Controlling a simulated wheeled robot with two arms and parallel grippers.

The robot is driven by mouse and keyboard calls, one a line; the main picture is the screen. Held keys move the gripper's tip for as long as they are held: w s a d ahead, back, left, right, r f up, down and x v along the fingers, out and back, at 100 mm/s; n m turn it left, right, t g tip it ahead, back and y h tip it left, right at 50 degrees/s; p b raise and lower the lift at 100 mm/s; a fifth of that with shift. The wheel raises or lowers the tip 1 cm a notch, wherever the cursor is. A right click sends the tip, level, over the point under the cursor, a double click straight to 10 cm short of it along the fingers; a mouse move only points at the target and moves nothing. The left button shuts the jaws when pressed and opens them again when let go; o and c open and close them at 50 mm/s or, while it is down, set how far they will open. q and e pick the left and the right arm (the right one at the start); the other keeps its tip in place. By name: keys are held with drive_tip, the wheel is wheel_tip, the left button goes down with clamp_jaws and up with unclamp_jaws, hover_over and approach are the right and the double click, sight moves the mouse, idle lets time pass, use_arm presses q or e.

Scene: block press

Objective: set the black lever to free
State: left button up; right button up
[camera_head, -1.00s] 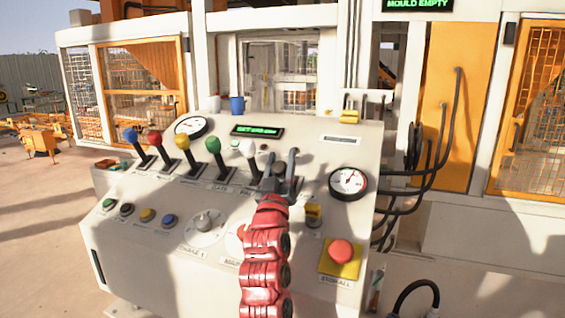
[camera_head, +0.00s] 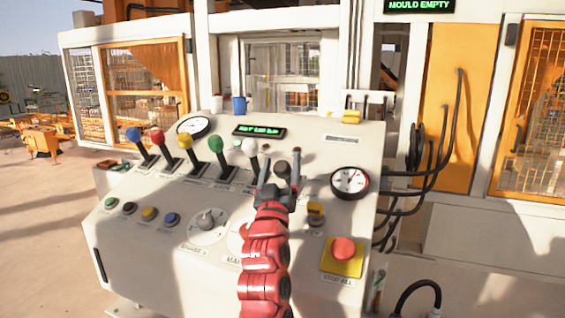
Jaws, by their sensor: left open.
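The black lever shows as a dark round knob (camera_head: 281,167) at the right end of the lever row on the sloped console (camera_head: 330,220). My left gripper (camera_head: 279,172) reaches up from below, its two dark fingers open. The knob appears between the fingertips in this view; I cannot tell whether they touch it. The gripper hides the lever's shaft and base, so its setting and label cannot be read. My right gripper is not in view.
The white lever (camera_head: 250,148) stands just left of the left finger, with green (camera_head: 215,145), yellow, red and blue levers farther left. A gauge (camera_head: 349,182) is to the right.

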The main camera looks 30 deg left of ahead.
use_arm(q)
drive_tip(key=b+v, duration=0.1)
drive_tip(key=v, duration=0.5)
drive_tip(key=shift+f+b, duration=0.3)
drive_tip(key=shift+f, duration=0.05)
drive_tip(key=p+v, duration=0.1)
drive_tip(key=p, duration=0.1)
drive_tip(key=p+v, duration=0.2)
drive_tip(key=shift+s+d+r, duration=0.15)
drive_tip(key=shift+s+r, duration=0.05)
drive_tip(key=shift+r, duration=0.05)
drive_tip(key=shift+f, duration=0.1)
